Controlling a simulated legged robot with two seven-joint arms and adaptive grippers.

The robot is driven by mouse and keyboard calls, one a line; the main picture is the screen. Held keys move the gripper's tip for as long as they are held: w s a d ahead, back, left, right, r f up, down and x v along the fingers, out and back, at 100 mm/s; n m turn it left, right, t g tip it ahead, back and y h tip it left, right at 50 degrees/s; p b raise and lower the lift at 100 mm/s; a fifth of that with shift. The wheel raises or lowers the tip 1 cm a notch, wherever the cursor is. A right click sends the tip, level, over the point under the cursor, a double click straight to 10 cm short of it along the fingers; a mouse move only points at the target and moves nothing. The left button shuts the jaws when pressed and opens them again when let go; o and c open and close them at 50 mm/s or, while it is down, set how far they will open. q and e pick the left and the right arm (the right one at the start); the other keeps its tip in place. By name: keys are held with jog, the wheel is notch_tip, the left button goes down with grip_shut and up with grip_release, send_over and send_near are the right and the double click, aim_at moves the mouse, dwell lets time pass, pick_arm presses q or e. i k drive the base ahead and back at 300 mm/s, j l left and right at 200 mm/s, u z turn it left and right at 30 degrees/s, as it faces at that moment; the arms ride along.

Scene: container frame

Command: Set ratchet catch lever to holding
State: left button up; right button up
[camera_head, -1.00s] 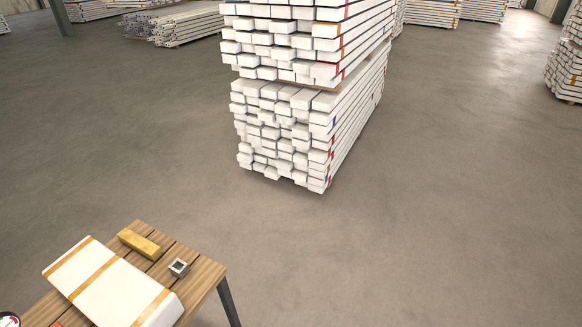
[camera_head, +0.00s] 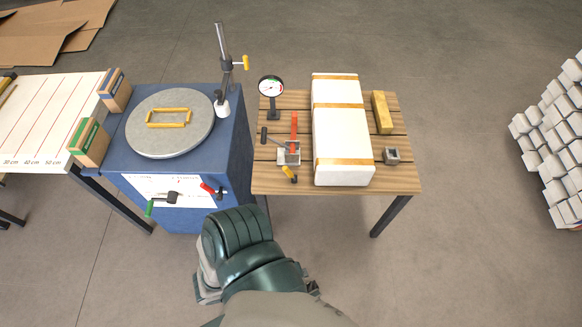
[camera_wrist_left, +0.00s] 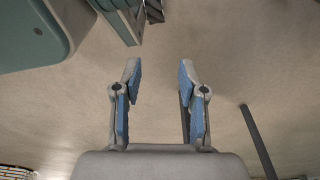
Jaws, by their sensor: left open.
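A blue stand (camera_head: 231,150) at left centre in the head view carries a round grey turntable (camera_head: 150,145). Its white front panel (camera_head: 160,188) has a dark crank with a green handle (camera_head: 149,207) and a small lever with a red grip (camera_head: 207,188). The red-gripped lever slants up to the left; its markings are too small to read. Which part is the ratchet catch lever is not labelled legibly. My left gripper (camera_wrist_left: 160,72) is open and empty in the left wrist view, above bare floor. It is not visible in the head view. My right gripper is not in view.
A slatted wooden table (camera_head: 400,175) holds a long white wrapped block (camera_head: 340,135), a yellow bar (camera_head: 382,112), a dial gauge (camera_head: 271,87) and a red-handled device (camera_head: 294,125). A ruled table (camera_head: 40,125) stands left. Stacked white bars (camera_head: 555,150) are at right, with free floor between.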

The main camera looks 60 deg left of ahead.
aim_at(293, 177)
jog(key=u, duration=2)
jog(key=i+j, duration=0.1)
jog(key=j, duration=0.1)
